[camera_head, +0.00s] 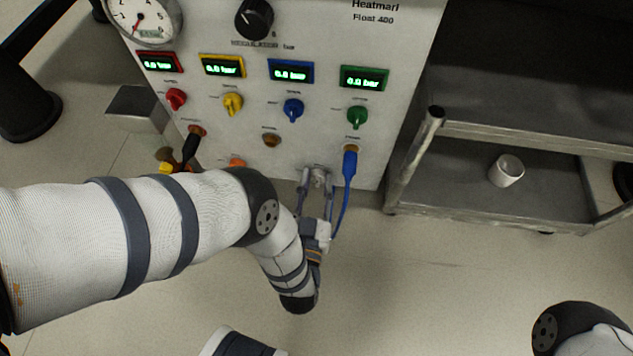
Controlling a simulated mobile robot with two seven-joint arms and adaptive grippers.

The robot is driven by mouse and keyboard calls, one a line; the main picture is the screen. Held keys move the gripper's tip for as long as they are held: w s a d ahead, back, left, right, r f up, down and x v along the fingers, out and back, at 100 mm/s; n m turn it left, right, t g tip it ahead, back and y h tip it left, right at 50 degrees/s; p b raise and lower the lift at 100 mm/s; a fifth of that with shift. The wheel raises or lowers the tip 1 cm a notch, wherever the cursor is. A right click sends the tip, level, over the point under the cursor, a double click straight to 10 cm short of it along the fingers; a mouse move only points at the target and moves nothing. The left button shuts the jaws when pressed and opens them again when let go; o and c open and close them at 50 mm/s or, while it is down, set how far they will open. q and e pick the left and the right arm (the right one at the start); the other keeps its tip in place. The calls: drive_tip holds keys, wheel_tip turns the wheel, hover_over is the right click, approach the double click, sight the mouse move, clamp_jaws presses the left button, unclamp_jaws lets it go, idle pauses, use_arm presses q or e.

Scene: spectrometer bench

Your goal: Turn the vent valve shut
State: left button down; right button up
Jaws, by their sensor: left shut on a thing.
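The vent valve (318,173) shows as a small grey metal fitting low on the front of the grey panel, left of a blue plug. My left gripper (317,184) reaches up to it from below, with one finger on each side, and is shut on it. The fingers hide part of the valve, and I cannot tell the angle of its handle. My right gripper is not in view; only a piece of my right arm shows at the lower right.
The panel (215,125) carries red (176,99), yellow (232,104), blue (293,110) and green (357,117) knobs under displays. A blue plug (350,164) with its cable hangs close beside my left gripper. A metal cart (470,190) holding a white cup (506,170) stands right.

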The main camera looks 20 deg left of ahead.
use_arm(q)
drive_tip(key=shift+n, duration=0.3)
drive_tip(key=n+p, duration=0.1)
drive_tip(key=n, duration=0.2)
drive_tip(key=shift+w+a+r, duration=0.1)
drive_tip(key=n, duration=0.4)
drive_tip(key=shift+p, duration=0.3)
drive_tip(key=n, duration=0.5)
drive_tip(key=shift+a, duration=0.1)
drive_tip(key=c, duration=2.4)
unclamp_jaws()
drive_tip(key=n, duration=0.4)
drive_tip(key=shift+n, duration=0.3)
drive_tip(key=c, duration=1.2)
unclamp_jaws()
drive_tip(key=shift+f, duration=0.2)
drive_tip(key=shift+c, duration=0.2)
